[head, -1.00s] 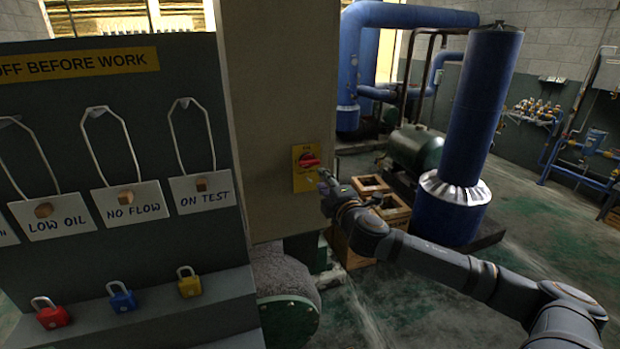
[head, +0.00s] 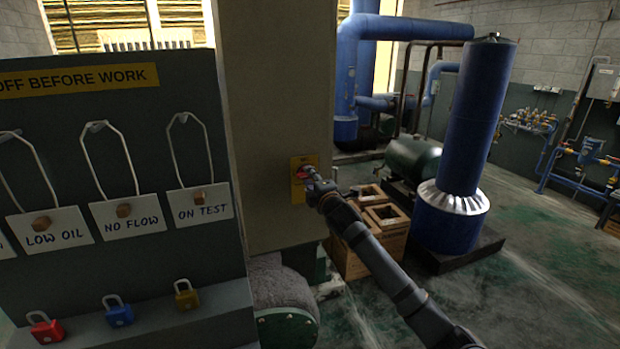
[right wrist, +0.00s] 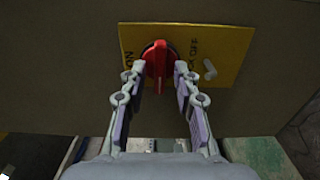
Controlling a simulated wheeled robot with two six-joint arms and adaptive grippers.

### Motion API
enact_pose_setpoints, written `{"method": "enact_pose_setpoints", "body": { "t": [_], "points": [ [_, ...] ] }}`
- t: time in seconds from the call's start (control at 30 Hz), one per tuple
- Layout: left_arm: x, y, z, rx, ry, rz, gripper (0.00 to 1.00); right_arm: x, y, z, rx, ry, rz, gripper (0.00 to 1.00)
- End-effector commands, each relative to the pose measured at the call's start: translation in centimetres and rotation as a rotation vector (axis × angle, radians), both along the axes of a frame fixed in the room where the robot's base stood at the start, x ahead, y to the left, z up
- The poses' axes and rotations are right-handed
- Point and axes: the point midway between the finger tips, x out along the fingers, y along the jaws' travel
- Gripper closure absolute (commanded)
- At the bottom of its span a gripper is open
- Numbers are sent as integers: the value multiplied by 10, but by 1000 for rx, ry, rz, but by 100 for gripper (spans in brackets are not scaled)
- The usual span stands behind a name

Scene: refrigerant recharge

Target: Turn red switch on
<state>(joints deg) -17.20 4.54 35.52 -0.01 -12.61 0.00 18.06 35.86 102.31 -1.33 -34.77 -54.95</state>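The red switch (right wrist: 158,62) is a rotary knob on a yellow plate (right wrist: 224,42), mounted on a beige cabinet side. In the head view the knob (head: 304,173) is partly covered by my right gripper (head: 311,177). In the right wrist view my right gripper (right wrist: 160,78) has its two fingers apart, one on each side of the knob's handle. Gaps show between the fingers and most of the handle; I cannot tell whether the tips touch it. My left gripper is not in view.
A tag board (head: 110,245) with hanging tags and padlocks stands at the left. Wooden crates (head: 362,250), a blue column (head: 468,120) and a green tank (head: 412,158) stand to the right. The floor at the lower right is clear.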

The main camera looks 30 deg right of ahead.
Motion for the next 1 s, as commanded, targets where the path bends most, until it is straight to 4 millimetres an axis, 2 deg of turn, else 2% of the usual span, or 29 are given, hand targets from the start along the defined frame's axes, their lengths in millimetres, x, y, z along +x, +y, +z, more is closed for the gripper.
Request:
{"method": "enact_pose_setpoints", "body": {
  "t": [0.03,0.2,0.43,0.6,0.7,1.0],
  "points": [
    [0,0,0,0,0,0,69,-1,0,0,-3,0,1,77],
    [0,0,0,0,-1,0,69,-2,0,0,-3,1,0,100],
    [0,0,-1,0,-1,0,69,-2,0,-1,16,-3,0,100],
    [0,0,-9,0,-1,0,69,-2,0,-3,269,-64,0,100],
    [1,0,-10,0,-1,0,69,-2,0,-3,363,-85,-1,100],
    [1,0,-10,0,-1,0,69,-2,0,-3,392,-89,-2,100]
  ]
}}
